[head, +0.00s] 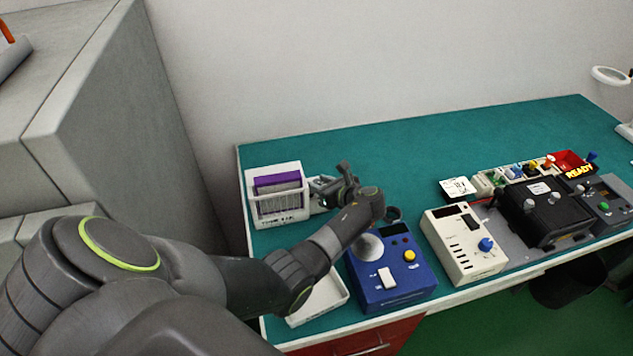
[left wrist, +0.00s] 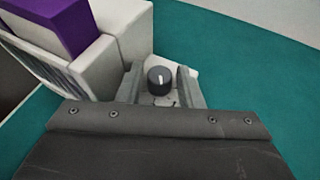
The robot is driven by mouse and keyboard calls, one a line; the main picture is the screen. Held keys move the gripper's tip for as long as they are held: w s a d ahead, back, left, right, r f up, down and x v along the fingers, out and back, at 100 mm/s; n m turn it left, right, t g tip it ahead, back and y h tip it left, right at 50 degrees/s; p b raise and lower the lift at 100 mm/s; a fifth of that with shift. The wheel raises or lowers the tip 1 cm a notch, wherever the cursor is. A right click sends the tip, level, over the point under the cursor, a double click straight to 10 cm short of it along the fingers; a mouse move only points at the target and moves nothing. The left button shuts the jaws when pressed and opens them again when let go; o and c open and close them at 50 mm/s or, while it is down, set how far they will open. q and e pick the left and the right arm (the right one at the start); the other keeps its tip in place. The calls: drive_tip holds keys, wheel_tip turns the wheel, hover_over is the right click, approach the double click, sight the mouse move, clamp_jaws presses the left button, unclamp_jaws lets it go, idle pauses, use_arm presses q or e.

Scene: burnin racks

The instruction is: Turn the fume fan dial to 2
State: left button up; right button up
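The fume fan is a white box (head: 276,204) with a purple filter (head: 277,181) at the left end of the bench; its side also shows in the left wrist view (left wrist: 127,27). Its dial (left wrist: 159,80) is a dark round knob with a pale pointer line, which points roughly to the top of the left wrist view. The scale marks around it are not readable. My left gripper (head: 322,190) is at the box's right side. In the left wrist view its fingers (left wrist: 159,70) stand apart on either side of the dial, with small gaps visible. My right gripper is not in view.
A blue device (head: 405,275) with a yellow button and white rocker stands right of my left arm. A cream box with a blue knob (head: 465,245) and a black machine (head: 545,212) are further right. A white tray (head: 322,300) lies at the front. The bench's back (head: 400,140) is clear.

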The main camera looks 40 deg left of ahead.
use_arm(q)
drive_tip(key=shift+d, duration=0.1)
drive_tip(key=shift+c, duration=0.2)
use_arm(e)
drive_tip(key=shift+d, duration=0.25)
use_arm(q)
drive_tip(key=c, duration=0.7)
drive_tip(key=shift+o, duration=0.2)
drive_tip(key=shift+s+r+t+p, duration=0.1)
drive_tip(key=shift+r+t+p, duration=0.2)
drive_tip(key=shift+p, duration=0.2)
drive_tip(key=m+t+p, duration=0.1)
drive_tip(key=p, duration=0.1)
drive_tip(key=m+t+h+p, duration=0.1)
drive_tip(key=m+t+p, duration=0.1)
drive_tip(key=p, duration=0.1)
drive_tip(key=shift+s+a, duration=0.2)
drive_tip(key=shift+f+m+t+h+p, duration=0.15)
drive_tip(key=shift+m+t+h+p, duration=0.45)
drive_tip(key=shift+m+t+p, duration=0.15)
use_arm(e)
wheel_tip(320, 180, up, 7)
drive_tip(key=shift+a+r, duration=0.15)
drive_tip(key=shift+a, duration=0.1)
use_arm(q)
drive_tip(key=o, duration=0.7)
drive_tip(key=shift+f, duration=0.1)
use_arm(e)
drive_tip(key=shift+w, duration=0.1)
